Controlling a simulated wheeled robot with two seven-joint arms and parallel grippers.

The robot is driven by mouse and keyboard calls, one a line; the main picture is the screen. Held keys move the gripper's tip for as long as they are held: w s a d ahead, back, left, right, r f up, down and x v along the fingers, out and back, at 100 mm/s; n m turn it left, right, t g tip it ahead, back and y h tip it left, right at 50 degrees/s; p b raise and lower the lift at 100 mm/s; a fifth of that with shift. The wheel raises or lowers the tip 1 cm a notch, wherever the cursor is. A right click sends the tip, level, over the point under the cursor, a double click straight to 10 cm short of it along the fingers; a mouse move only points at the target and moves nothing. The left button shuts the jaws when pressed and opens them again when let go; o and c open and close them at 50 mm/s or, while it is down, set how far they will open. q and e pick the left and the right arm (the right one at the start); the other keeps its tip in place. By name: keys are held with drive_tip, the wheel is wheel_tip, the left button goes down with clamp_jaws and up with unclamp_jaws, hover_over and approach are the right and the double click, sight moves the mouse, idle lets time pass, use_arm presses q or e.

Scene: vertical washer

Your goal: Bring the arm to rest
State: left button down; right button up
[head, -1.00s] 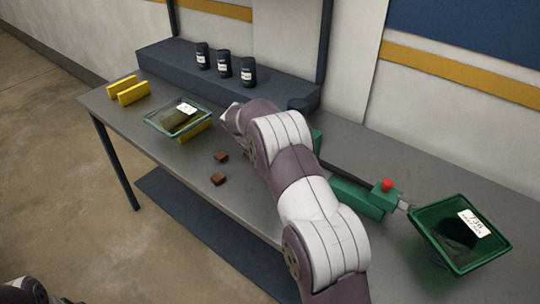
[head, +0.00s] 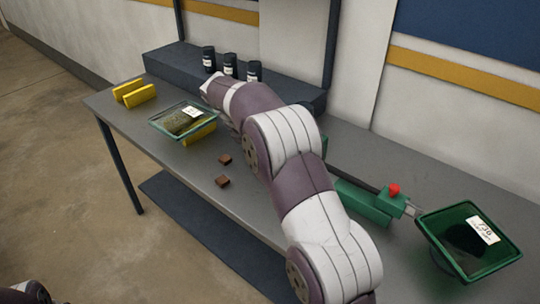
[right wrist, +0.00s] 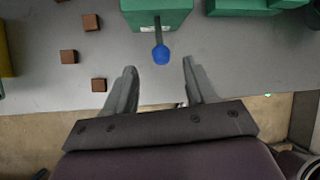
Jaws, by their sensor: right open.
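My right arm (head: 300,185) reaches from the bottom right over the workbench (head: 190,155). Its gripper is hidden behind the arm in the head view. In the right wrist view my right gripper (right wrist: 159,66) is open, with nothing between its fingers. Beyond the fingertips is a green block-like fixture (right wrist: 157,12) with a blue-tipped stub (right wrist: 160,53). Only a piece of my left arm (head: 22,292) shows at the bottom left of the head view; its gripper is out of view.
Brown cubes (head: 223,181) lie on the bench. Left are yellow blocks (head: 140,95) and a green-rimmed tray (head: 183,118). Dark canisters (head: 230,65) stand on the rear shelf (head: 165,65). Right are a green device (head: 365,200) with red knob (head: 394,190) and a labelled green bin (head: 455,258).

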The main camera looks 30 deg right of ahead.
drive_tip(key=shift+v, duration=0.95)
